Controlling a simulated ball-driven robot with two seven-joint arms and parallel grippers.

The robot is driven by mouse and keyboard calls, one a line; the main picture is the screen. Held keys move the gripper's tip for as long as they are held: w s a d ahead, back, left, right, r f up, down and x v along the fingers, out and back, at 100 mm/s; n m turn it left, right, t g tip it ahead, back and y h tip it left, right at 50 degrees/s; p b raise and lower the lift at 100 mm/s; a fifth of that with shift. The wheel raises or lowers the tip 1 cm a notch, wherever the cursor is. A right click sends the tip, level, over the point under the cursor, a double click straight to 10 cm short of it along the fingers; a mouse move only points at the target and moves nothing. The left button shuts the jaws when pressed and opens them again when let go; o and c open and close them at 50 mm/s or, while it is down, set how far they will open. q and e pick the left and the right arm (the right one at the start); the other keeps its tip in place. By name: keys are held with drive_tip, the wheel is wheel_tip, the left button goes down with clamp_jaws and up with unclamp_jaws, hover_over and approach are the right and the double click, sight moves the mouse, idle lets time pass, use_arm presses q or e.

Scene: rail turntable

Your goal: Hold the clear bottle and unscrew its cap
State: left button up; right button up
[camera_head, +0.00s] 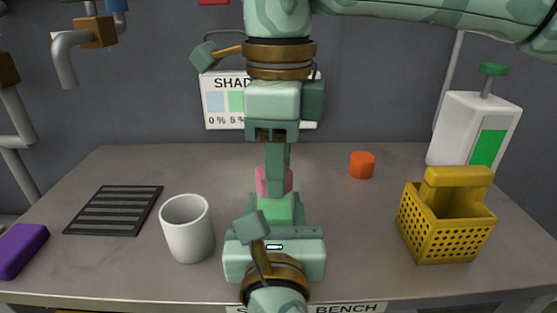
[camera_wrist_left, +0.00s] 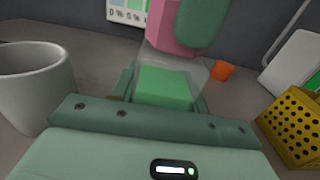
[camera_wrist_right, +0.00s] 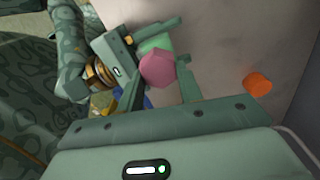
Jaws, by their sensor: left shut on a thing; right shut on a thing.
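The clear bottle (camera_wrist_left: 165,88) stands upright on the bench with green contents. My left gripper (camera_head: 279,214) is shut around its body from the front, and hides most of it in the head view. The pink faceted cap (camera_wrist_right: 158,71) is at the top of the bottle; it also shows in the head view (camera_head: 264,181). My right gripper (camera_head: 275,170) comes down from above, shut on the cap with a finger on either side. I cannot tell whether the cap still touches the bottle's neck.
A white cup (camera_head: 188,230) stands close left of my left gripper. A dark grate (camera_head: 114,210) and a purple block (camera_head: 20,250) lie further left. An orange cylinder (camera_head: 362,165), a yellow basket (camera_head: 445,230) and a white dispenser (camera_head: 465,130) stand to the right.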

drive_tip(key=shift+n, duration=0.8)
drive_tip(key=n, duration=0.3)
drive_tip(key=shift+w, duration=0.1)
drive_tip(key=n, duration=0.3)
drive_tip(key=shift+w, duration=0.1)
drive_tip(key=n, duration=0.6)
drive_tip(key=shift+w+a, duration=0.1)
drive_tip(key=shift+a, duration=0.05)
